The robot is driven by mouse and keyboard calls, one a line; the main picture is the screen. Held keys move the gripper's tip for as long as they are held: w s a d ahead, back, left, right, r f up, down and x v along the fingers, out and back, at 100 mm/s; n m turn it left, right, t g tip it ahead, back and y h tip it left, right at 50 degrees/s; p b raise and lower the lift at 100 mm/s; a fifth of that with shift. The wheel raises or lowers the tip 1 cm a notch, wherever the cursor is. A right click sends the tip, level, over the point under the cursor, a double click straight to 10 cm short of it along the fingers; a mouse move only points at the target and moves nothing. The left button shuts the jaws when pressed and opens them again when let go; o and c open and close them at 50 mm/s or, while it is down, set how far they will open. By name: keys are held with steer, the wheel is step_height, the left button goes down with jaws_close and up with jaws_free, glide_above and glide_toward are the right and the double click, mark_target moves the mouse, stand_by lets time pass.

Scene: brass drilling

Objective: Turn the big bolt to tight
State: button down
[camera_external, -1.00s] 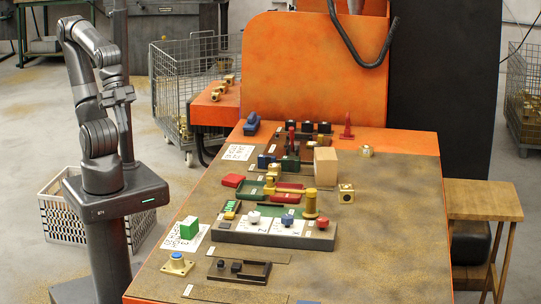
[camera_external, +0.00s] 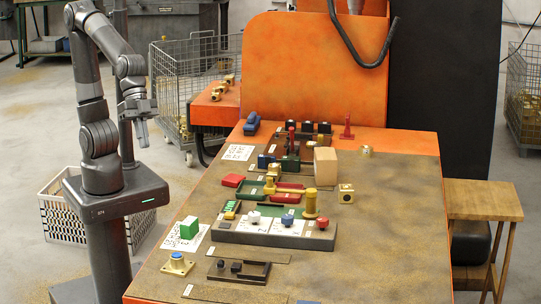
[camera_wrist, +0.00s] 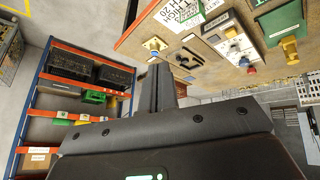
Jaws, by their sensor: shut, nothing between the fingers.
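A tall brass-yellow post with a wide base (camera_external: 310,204) stands upright at the back right of the grey block (camera_external: 262,233) on the table; it looks like the big bolt, but I cannot tell for certain. A yellow bar runs left from its top towards other brass parts. How tight it is cannot be seen. In the wrist view a yellow piece (camera_wrist: 290,48) at the upper right may be the same post. My gripper (camera_external: 144,142) is shut and empty, held in the air left of the table, well away from the post. Its fingers (camera_wrist: 161,84) show together in the wrist view.
The grey block carries white, blue and red knobs. A green block (camera_external: 188,228), a blue-topped brass button (camera_external: 177,263) and a dark tray (camera_external: 240,270) are at the table's near left. A wooden cube (camera_external: 325,167) stands behind the post. The table's right side is mostly clear.

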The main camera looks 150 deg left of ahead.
mark_target(221, 264)
steer(key=w+a+f+n, duration=0.25)
steer(key=w+f, duration=0.25)
steer(key=w, duration=0.3)
steer(key=w+a+f+n+t, duration=0.1)
steer(key=w+a+f, duration=0.3)
steer(key=w, duration=0.3)
steer(key=w+a+f+n, duration=0.25)
steer(key=w+f, duration=0.25)
steer(key=w, duration=0.3)
steer(key=x, duration=0.9)
steer(key=shift+w+a+f, duration=0.15)
steer(key=shift+a+f, duration=0.1)
steer(key=shift+w+d+r+m, duration=0.1)
steer(key=shift+w+d+m, duration=0.2)
steer(key=shift+w+d, duration=1.1)
